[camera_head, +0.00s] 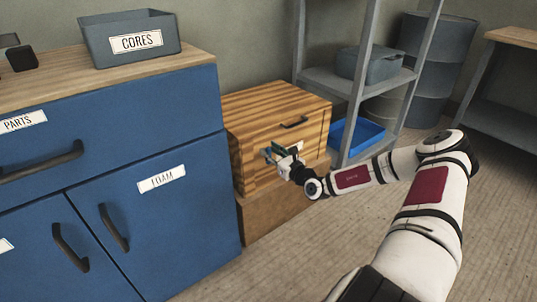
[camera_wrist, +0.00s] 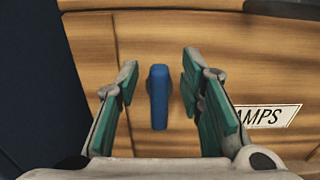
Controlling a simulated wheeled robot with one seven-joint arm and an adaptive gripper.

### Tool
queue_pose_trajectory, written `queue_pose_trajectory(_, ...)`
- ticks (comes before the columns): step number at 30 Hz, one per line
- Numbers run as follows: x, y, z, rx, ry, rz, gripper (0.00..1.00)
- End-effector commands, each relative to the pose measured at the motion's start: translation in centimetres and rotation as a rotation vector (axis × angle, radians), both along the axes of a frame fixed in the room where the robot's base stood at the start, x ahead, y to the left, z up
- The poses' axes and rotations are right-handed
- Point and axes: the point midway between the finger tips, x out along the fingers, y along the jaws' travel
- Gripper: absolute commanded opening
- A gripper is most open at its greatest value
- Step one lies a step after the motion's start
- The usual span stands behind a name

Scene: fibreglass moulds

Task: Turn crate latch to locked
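The wooden crate (camera_head: 257,109) stands on a brown box between the blue cabinet and the grey shelf. Its front has a dark handle (camera_head: 294,123) near the top. A blue latch (camera_wrist: 158,97) is on the crate front and looks upright in the wrist view. My gripper (camera_head: 271,151) is at the crate front in the head view, covering most of the latch there. In the wrist view my gripper (camera_wrist: 157,85) is open, with one green-padded finger on each side of the latch and a visible gap on both sides. Any lock marking is not visible.
The blue cabinet (camera_head: 150,140) is close on the left, with a grey CORES bin (camera_head: 130,40) on top. The grey shelf (camera_head: 385,80) stands right of the crate, with a blue tray (camera_head: 355,138) low down. A partly hidden label (camera_wrist: 265,116) is on the crate front.

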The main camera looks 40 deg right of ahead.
Motion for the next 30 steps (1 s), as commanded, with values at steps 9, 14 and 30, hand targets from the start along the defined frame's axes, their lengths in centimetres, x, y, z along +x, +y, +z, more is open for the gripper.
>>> queue_pose_trajectory(9, 1.38, 0.09, 0.03, 0.000, 0.000, 0.001, 0.35)
queue_pose_trajectory(14, 1.36, 0.08, 0.04, 0.000, 0.000, 0.001, 0.35)
queue_pose_trajectory(30, 1.33, 0.41, -0.03, 0.013, 0.003, 0.007, 0.00)
